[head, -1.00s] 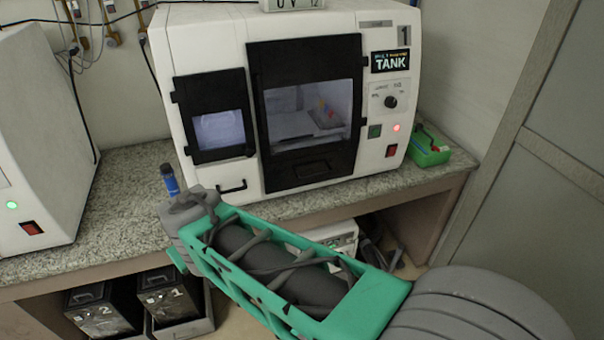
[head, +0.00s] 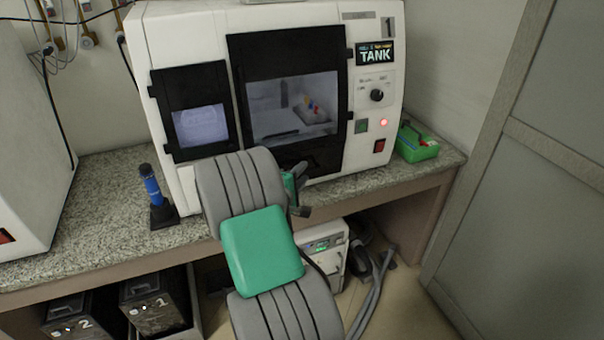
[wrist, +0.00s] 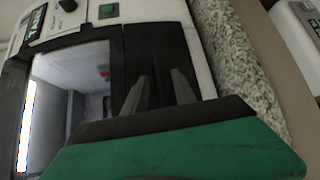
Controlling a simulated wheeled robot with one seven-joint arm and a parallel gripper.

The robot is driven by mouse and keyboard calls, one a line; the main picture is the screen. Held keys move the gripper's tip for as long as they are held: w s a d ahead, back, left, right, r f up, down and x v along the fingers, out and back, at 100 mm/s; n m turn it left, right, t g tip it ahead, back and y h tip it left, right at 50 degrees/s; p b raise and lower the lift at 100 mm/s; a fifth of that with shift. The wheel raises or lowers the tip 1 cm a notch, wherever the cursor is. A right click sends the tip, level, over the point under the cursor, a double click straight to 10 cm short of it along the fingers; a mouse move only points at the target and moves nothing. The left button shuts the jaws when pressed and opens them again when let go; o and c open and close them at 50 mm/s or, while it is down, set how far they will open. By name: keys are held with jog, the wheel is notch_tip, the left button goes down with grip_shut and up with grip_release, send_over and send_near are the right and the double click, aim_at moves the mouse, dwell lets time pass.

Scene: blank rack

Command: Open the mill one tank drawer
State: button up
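Mill one (head: 205,25) is the white machine with the TANK label and a 1, on the counter; it also shows turned sideways in the wrist view (wrist: 158,10). Its black front door (head: 295,55) is shut, with a window onto the chamber. My arm covers the machine's lower left front, so the tank drawer and its handle are hidden in the head view. My gripper (head: 298,190) is close to the lower door edge. In the wrist view the two grey fingers (wrist: 160,74) stand apart with nothing between them, facing the door's black lower panel (wrist: 157,45).
A blue-handled tool (head: 150,185) stands in a dark base left of the machine. A green tray (head: 416,146) sits to its right. Dark bins (head: 155,305) and a white unit with a hose (head: 322,250) are under the counter. A grey wall panel (head: 520,200) borders the right.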

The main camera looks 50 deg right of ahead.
jog(key=shift+d, duration=0.1)
grip_shut()
dwell(1.4)
